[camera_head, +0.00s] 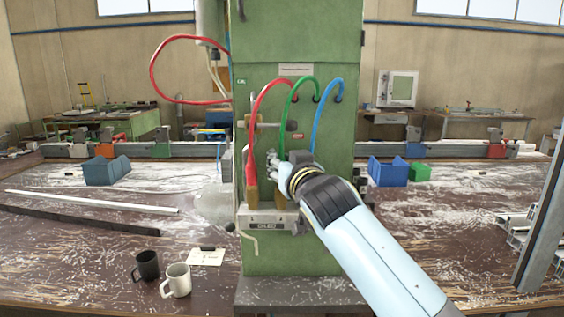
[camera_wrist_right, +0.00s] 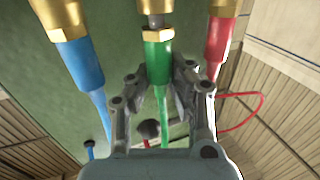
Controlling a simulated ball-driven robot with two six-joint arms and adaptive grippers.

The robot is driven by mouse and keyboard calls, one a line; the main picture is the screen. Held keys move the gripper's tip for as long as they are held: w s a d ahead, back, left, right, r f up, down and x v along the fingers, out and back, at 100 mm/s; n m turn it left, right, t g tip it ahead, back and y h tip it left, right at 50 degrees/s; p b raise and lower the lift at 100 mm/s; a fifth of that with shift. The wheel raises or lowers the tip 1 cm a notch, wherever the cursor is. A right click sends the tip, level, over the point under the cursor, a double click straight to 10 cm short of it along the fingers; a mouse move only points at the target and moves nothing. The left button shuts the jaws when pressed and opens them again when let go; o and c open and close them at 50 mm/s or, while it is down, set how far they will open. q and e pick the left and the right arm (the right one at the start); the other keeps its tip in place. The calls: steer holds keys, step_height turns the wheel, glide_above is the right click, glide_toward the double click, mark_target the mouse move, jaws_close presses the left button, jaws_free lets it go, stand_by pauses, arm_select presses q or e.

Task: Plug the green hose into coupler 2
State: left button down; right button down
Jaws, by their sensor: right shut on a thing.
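The green hose (camera_head: 292,95) arcs out of the green cabinet and down to my right gripper (camera_head: 279,166). In the right wrist view my right gripper (camera_wrist_right: 158,78) is shut around the green hose end (camera_wrist_right: 157,62). Its brass collar (camera_wrist_right: 155,33) lies beyond the fingertips. A short dark metal stem (camera_wrist_right: 155,19) shows between this collar and more brass at the top edge, the coupler in line with it (camera_wrist_right: 153,5). How deep the stem sits is unclear. The coupler block (camera_head: 268,217) is partly behind my gripper; its number 2 is not readable. My left gripper is out of view.
The red hose (camera_head: 251,150) runs down to a brass fitting (camera_head: 251,195) left of my gripper. The blue hose (camera_head: 323,123) hangs close on the right. Both flank the green end closely. Two mugs (camera_head: 147,265) (camera_head: 177,280) stand on the bench at front left.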

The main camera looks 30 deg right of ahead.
steer(key=shift+f+b, duration=0.55)
steer(key=shift+f, duration=0.15)
steer(key=c, duration=1.2)
jaws_free()
steer(key=shift+o, duration=0.2)
steer(key=shift+s+r, duration=0.1)
steer(key=s+a+p, duration=0.1)
steer(key=s, duration=0.7)
steer(key=shift+s+a+p, duration=0.3)
steer(key=shift+s+p, duration=0.05)
